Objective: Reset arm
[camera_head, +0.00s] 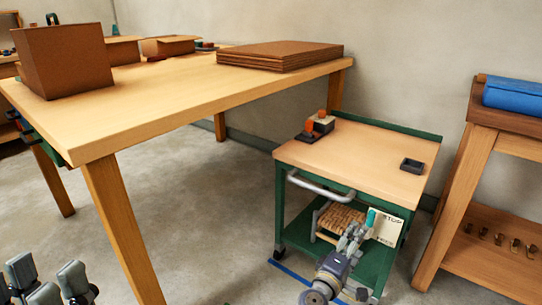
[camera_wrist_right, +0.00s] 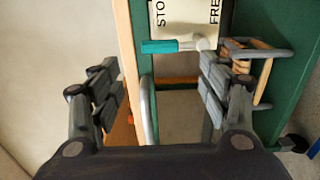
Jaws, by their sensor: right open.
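My right arm (camera_head: 322,285) reaches up from the bottom toward the green cart. My right gripper (camera_head: 355,236) is in front of the cart's lower shelf. In the right wrist view, its two fingers (camera_wrist_right: 160,92) stand wide apart with nothing held between them. My left gripper (camera_head: 46,272) is at the bottom left corner, partly cut off by the frame. Its fingers stand apart, with nothing visible between them.
The green cart (camera_head: 355,160) has a wooden top and a handle (camera_head: 320,188). Its lower shelf holds a woven seat stool (camera_head: 338,218), a teal-handled tool (camera_wrist_right: 172,46) and a lettered sign (camera_head: 387,228). A large wooden table (camera_head: 170,100) stands left. Floor between is clear.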

